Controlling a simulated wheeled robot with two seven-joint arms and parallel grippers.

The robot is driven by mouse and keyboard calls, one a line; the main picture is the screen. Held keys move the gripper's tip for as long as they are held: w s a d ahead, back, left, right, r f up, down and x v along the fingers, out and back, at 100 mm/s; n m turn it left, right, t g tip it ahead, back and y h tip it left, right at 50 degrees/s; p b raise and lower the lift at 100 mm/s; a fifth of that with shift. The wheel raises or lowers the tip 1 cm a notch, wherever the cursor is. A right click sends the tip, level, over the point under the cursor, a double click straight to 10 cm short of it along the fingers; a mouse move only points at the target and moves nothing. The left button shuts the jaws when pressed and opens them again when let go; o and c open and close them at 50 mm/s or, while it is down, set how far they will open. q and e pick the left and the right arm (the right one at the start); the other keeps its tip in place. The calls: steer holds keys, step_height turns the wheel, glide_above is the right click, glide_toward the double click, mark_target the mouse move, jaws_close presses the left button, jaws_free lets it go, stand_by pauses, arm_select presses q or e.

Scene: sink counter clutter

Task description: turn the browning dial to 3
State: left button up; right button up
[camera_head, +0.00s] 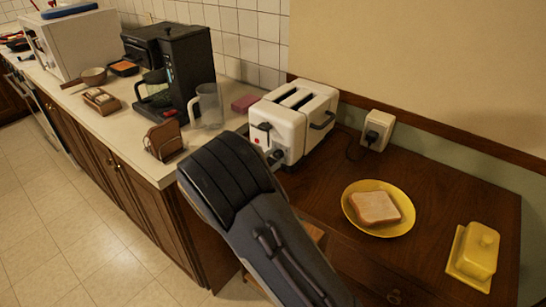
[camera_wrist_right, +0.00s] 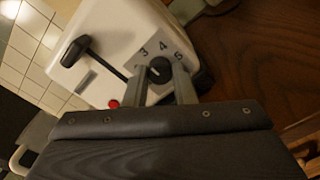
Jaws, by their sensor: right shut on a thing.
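A white toaster (camera_head: 291,124) stands on the brown wooden table, its end panel facing me. In the right wrist view, the toaster (camera_wrist_right: 118,32) shows its black lever (camera_wrist_right: 75,50), a red button (camera_wrist_right: 113,104) and the black browning dial (camera_wrist_right: 159,68). The numbers 3, 4 and one more show around the dial; the rest are hidden by the fingers. I cannot read the dial's setting clearly. My right gripper (camera_wrist_right: 159,76) is shut on the dial, a finger on each side. In the head view my right arm covers the space before the toaster. My left gripper is not in view.
A yellow plate (camera_head: 350,211) with bread (camera_head: 375,207) and a yellow butter dish (camera_head: 478,252) are on the table at right. A wall socket (camera_head: 377,130) is behind. A glass jug (camera_head: 208,106), coffee maker (camera_head: 188,67) and wooden holder (camera_head: 164,139) stand on the left counter.

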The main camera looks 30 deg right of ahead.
steer(key=shift+f, duration=0.1)
steer(key=o, duration=1)
steer(key=shift+a, duration=0.15)
steer(key=b+v, duration=0.1)
steer(key=v, duration=0.6)
steer(key=shift+a, duration=0.3)
steer(key=shift+s, duration=0.15)
